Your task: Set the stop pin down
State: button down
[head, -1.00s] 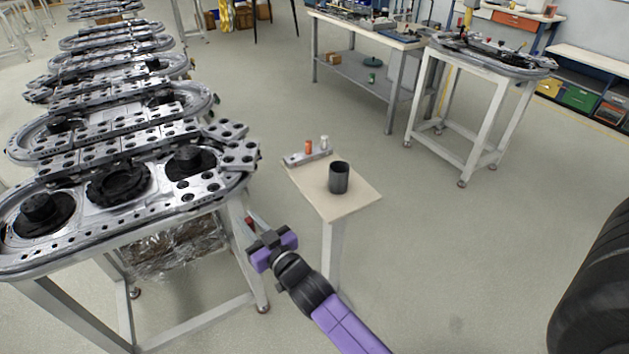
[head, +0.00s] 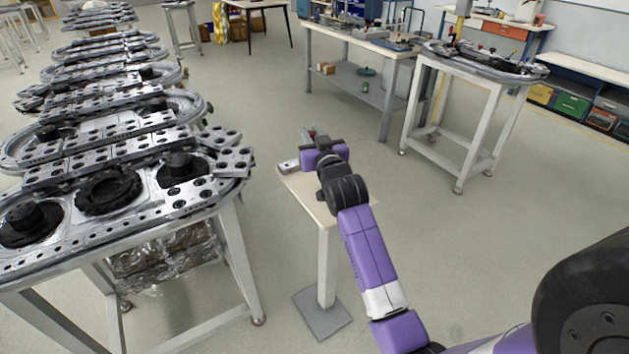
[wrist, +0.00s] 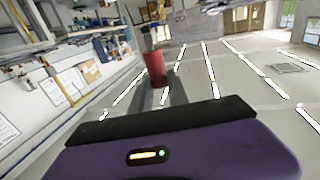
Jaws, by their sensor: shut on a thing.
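My gripper (head: 309,134) is over the far part of the small pedestal table, seen from behind in the head view. It is shut on the red stop pin (wrist: 155,68), which stands out past the purple wrist body in the wrist view. In the head view only a small bit of red shows at the fingertips. The pale metal block (head: 288,166) on the table shows its left end; my arm hides the rest. What lies directly under the pin cannot be told.
A metal ring track (head: 110,195) on a frame stands to the left. Another track on a white stand (head: 485,62) is at the right. Floor between is clear.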

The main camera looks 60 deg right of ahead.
jog(key=shift+f+b, duration=1.5)
jog(key=shift+f, duration=6.05)
jog(key=shift+f, duration=0.2)
jog(key=c, duration=1.6)
grip_release()
jog(key=shift+r, duration=0.1)
jog(key=shift+o, duration=0.2)
jog(key=shift+a+r, duration=0.1)
jog(key=shift+r, duration=0.05)
